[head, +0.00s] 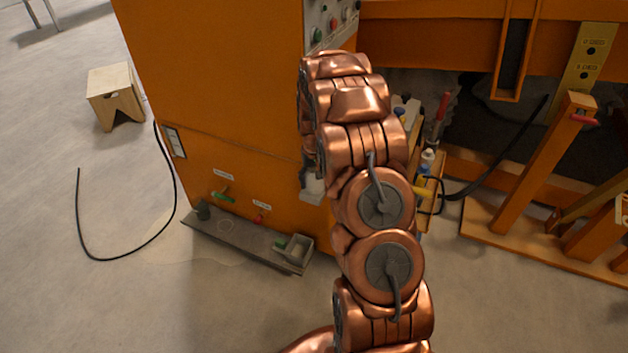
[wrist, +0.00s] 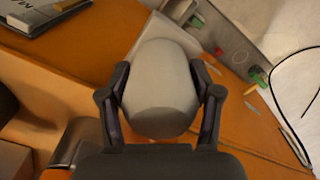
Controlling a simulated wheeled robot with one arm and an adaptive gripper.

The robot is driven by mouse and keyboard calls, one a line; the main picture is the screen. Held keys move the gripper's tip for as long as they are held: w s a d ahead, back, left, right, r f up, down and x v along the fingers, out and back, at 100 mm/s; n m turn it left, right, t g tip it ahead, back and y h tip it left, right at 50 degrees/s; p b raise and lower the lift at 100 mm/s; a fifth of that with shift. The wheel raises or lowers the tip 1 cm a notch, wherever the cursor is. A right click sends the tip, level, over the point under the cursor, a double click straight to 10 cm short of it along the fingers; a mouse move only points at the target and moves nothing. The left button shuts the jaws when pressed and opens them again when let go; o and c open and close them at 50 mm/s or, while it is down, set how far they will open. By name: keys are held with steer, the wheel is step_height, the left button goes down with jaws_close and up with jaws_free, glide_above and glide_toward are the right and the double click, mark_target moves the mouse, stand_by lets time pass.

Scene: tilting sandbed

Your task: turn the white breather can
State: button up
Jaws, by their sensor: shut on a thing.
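The white breather can (wrist: 160,85) is a rounded, pale grey-white cylinder in the middle of the wrist view. My gripper (wrist: 161,90) has one dark finger on each side of it and is shut on it. In the head view my arm's end comes down beside the orange cabinet's right edge, and a small pale part (head: 314,187) shows under it. My arm hides most of the gripper there. I cannot tell how far the can has been turned.
The orange cabinet (head: 225,85) has a low grey ledge (head: 240,240) with a small tray (head: 295,248), and green and red valves above. A black hose (head: 125,255) lies on the floor. A wooden stool (head: 115,95) stands left. Bottles (head: 427,160) and orange timbers stand right.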

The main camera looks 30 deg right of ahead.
steer(key=shift+s+n, duration=0.1)
steer(key=shift+n, duration=0.2)
steer(key=o, duration=1.1)
steer(key=shift+o, duration=0.2)
step_height(320, 180, up, 12)
stand_by(0.5)
